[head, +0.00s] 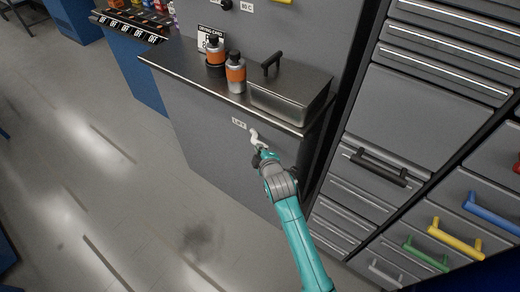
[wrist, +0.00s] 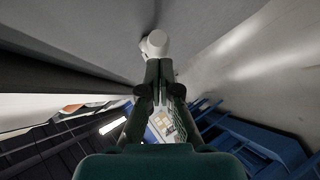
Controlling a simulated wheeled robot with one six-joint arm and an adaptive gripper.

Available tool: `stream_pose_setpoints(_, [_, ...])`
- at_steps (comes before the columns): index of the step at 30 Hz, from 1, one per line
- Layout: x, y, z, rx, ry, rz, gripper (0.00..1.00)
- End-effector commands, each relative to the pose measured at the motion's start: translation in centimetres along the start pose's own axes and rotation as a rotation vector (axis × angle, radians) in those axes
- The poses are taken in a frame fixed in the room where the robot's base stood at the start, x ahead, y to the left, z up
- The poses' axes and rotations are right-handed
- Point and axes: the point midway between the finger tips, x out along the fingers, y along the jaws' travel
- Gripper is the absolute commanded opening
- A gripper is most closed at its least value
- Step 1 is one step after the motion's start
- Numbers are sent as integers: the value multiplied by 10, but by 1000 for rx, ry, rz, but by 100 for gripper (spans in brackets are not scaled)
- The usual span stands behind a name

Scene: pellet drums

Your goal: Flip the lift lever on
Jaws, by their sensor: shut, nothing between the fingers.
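The lift lever (head: 254,136) is a small whitish lever on the grey cabinet front, just right of a white "LIFT" label (head: 239,123). In the wrist view the pale rounded end of the lever (wrist: 155,43) shows right at my fingertips. My gripper (wrist: 158,66) is shut with its fingers together and nothing between them. In the head view my gripper (head: 261,150) is at the lower end of the lever, touching it or very close; I cannot tell which. The lever's base is partly hidden.
Above the lever a metal counter (head: 190,75) juts out, holding two orange-banded bottles (head: 236,73) and a lidded metal box (head: 290,92). Drawers with coloured handles (head: 455,238) stand to the right. The floor (head: 90,180) at left is open.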

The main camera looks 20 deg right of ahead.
Motion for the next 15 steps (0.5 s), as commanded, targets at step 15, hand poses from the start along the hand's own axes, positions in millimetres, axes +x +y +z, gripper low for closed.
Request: stream_pose_setpoints(15, [2,-7,4,38,37,36,0])
